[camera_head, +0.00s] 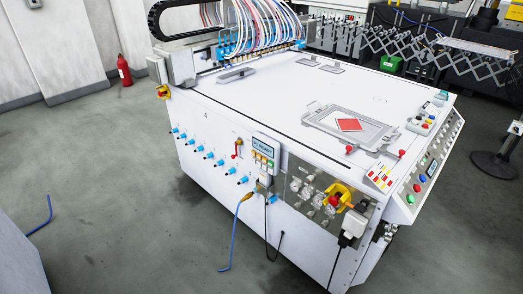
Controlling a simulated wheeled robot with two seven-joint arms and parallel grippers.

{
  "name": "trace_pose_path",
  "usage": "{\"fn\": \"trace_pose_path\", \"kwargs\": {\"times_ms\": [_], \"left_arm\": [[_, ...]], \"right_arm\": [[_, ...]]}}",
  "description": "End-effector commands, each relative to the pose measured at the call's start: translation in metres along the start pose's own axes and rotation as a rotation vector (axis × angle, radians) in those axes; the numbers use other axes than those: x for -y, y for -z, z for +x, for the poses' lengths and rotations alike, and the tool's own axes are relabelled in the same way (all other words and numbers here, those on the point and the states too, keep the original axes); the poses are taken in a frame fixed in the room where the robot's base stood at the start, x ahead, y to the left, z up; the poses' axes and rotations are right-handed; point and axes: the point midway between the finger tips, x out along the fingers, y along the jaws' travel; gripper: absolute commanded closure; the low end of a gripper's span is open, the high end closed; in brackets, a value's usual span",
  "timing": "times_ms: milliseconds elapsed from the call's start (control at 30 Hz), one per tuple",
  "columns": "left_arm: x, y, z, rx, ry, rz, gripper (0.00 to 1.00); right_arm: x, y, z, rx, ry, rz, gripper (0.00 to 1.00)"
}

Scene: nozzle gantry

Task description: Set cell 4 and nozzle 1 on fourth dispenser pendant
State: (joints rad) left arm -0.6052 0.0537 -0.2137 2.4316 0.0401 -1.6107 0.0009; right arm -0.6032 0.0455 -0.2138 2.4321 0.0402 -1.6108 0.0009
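A small grey pendant (265,151) with a lit display and a row of coloured buttons is fixed on the front face of the white machine (390,88), near its top edge. The display text seems to include "READY", but I cannot read a cell or nozzle number. I cannot tell whether this is the fourth dispenser pendant. Under it, a plug-like fitting (264,184) has cables hanging down. The nozzle gantry (240,45) with blue fittings and many coloured hoses stands at the back left of the machine top. Neither of my grippers is in view.
Several blue fittings (209,155) and a red lever (238,147) line the front face. A yellow-and-red switch (335,197) and a sloped button panel (430,172) are at right. A frame with a red diamond (349,124) lies on top. Loose cable ends hang near the floor.

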Motion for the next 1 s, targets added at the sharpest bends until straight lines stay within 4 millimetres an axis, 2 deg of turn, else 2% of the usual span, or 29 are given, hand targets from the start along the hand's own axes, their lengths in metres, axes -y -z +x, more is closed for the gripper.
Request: {"fn": "trace_pose_path", "kwargs": {"times_ms": [267,433,1000], "left_arm": [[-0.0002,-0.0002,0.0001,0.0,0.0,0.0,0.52],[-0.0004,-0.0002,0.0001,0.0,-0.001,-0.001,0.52],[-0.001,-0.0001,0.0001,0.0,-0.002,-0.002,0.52]], "right_arm": [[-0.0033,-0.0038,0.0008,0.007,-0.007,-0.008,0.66],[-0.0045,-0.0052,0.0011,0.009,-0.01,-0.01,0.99],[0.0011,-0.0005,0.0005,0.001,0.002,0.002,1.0]]}}
